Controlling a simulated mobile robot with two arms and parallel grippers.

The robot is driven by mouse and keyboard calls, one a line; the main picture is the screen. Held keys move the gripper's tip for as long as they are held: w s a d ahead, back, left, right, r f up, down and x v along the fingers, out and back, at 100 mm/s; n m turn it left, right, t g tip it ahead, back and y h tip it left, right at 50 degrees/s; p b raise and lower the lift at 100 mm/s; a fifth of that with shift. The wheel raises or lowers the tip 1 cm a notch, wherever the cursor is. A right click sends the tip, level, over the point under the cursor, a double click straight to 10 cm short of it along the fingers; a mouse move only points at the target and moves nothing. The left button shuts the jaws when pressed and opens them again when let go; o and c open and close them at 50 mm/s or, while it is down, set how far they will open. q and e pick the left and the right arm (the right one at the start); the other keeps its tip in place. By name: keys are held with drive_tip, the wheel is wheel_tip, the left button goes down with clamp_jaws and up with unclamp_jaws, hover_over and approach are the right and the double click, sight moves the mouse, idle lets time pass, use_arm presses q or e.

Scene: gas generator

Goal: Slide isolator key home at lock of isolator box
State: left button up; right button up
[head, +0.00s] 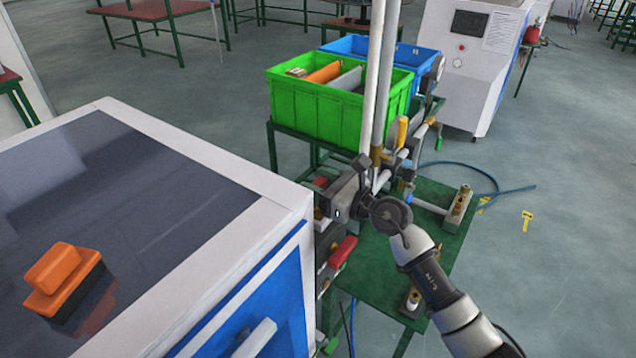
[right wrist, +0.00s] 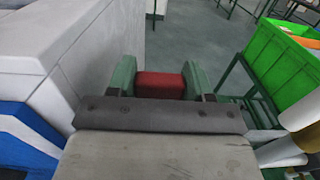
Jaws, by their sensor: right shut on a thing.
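My right gripper (right wrist: 160,77) is shut, with a red block-like piece between its green fingers; I take this piece to be the isolator key (right wrist: 160,87). Only its red part shows; the rest is hidden behind the gripper's front plate. In the head view my right gripper (head: 343,200) is beside the right edge of the white-framed cabinet, above the green table. The held piece is hard to make out there. I cannot pick out the isolator box or its lock in either view. My left gripper is not in view.
The cabinet (head: 205,150) stands close on the left, with an orange block (head: 58,277) on its dark top. Pipes and valves crowd the green table (head: 432,240). A green crate (head: 315,115) and a blue crate (head: 420,60) stand behind. Floor at right is mostly clear.

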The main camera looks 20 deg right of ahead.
drive_tip(key=shift+f+b, duration=0.7)
drive_tip(key=shift+f, duration=0.2)
drive_tip(key=o, duration=1)
drive_tip(key=b+v, duration=0.2)
drive_tip(key=v, duration=0.8)
drive_tip(key=shift+s+d+b, duration=0.25)
drive_tip(key=shift+s+b, duration=0.1)
